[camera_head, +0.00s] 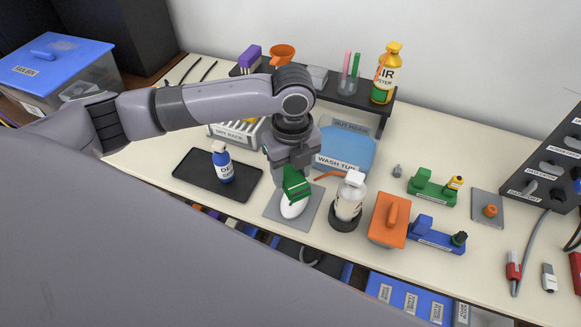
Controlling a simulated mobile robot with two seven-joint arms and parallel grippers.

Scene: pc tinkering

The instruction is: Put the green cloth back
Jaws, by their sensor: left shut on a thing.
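The green cloth (296,183) is in the jaws of my left gripper (293,172). The gripper points down and is shut on the cloth. The cloth is right above a white rounded object (293,207), which lies on a grey square mat (272,206). I cannot tell whether the cloth touches the white object. My right gripper is not in view.
A white bottle in a dark holder (347,200) stands close to the right, with an orange block (389,220) beyond it. A black tray (196,178) with a blue bottle (222,163) is at left. A blue wash tub (347,147) is behind.

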